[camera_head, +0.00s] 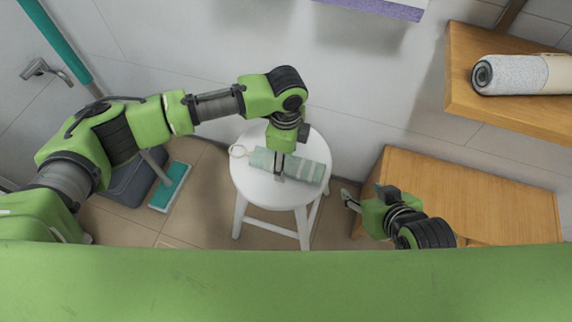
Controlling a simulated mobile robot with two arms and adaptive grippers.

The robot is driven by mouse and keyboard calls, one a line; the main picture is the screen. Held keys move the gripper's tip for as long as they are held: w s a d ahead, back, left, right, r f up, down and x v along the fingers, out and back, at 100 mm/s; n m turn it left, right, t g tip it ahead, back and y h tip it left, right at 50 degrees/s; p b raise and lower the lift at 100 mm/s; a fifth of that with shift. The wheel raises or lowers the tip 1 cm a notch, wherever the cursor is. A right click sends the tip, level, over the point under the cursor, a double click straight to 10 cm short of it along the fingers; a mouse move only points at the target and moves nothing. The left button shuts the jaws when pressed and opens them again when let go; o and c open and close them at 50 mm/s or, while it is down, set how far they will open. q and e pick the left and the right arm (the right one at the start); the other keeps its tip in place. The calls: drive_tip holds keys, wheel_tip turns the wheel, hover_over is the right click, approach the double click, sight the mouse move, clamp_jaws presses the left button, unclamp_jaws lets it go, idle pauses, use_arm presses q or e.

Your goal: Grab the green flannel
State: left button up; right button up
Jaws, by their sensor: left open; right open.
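The green flannel (308,171) is a pale green, rolled cloth with lighter stripes and a loop at its left end. It lies on the white round stool (262,194). My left gripper (280,177) points down over the middle of the flannel, with its fingers at the cloth. It is open, and its fingers hide a little of the roll; I cannot tell whether they touch it. My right gripper (347,200) is open and empty, to the right of the stool and beside the wooden cabinet.
A wooden cabinet (480,190) stands at the right. Above it, a wooden shelf (510,115) holds a rolled grey and beige towel (520,75). A teal mop head (170,187) and a dark bucket (128,185) are on the floor left of the stool. A wall tap (45,70) is at the upper left.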

use_arm(q)
drive_tip(key=shift+f, duration=0.25)
drive_tip(key=c, duration=1.2)
drive_tip(key=shift+r, duration=0.1)
